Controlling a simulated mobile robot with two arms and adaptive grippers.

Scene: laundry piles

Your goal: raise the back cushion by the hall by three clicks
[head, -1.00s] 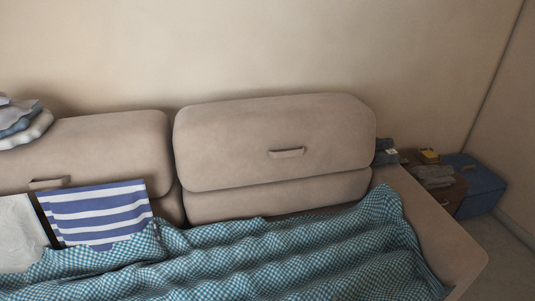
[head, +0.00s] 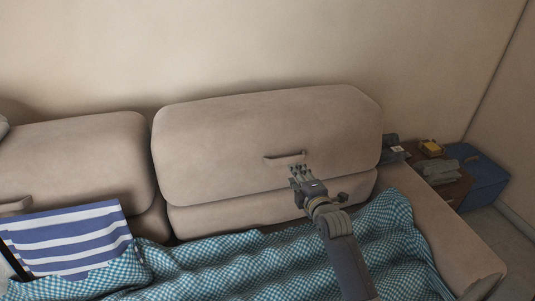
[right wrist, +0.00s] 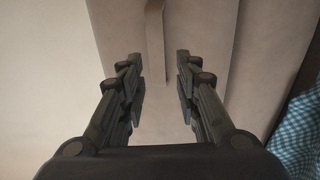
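The right-hand beige back cushion (head: 240,135) stands against the wall, higher than the left-hand back cushion (head: 75,155). A small pull handle (head: 285,155) is on its front face and also shows as a strip in the right wrist view (right wrist: 155,45). My right gripper (head: 299,168) is just below and in front of this handle. In the right wrist view its fingers (right wrist: 158,60) are apart, with the strip's lower end near and between the tips. I see no grip on it. My left gripper is not in view.
A teal checked blanket (head: 270,265) covers the seat below. A blue striped item (head: 75,240) leans at the left. Beyond the right armrest (head: 440,225) are a small table with folded dark cloth (head: 458,172) and a blue box (head: 490,180).

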